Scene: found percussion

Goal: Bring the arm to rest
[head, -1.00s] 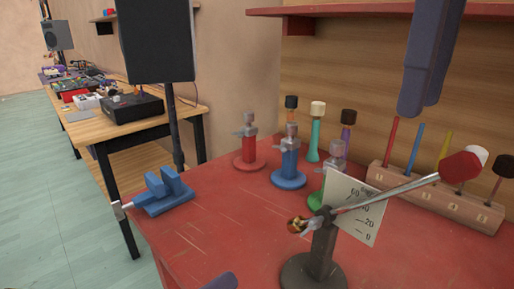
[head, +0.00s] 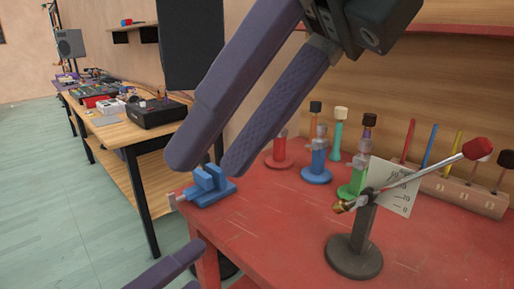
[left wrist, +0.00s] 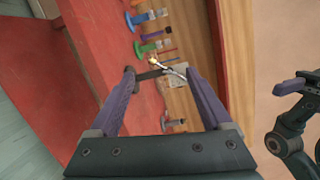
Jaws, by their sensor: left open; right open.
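My right gripper (head: 208,168) is large in the upper middle of the head view, its two purple fingers apart and pointing down left, with nothing between them. My left gripper (head: 194,266) shows at the bottom left edge, in front of the red table. In the left wrist view its jaws (left wrist: 160,72) are open and empty. A dark stand (head: 354,255) on the table carries a tilted metal rod with a red head (head: 477,149) raised at the right, a scale card (head: 400,188) and a brass piece at the lower end. Both grippers are apart from it.
The red table (head: 270,215) holds a blue vise (head: 208,188) at its left edge, red, blue and green stands behind, and a wooden rack (head: 465,192) with coloured sticks. A shelf (head: 445,38) hangs above. Table front is mostly clear.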

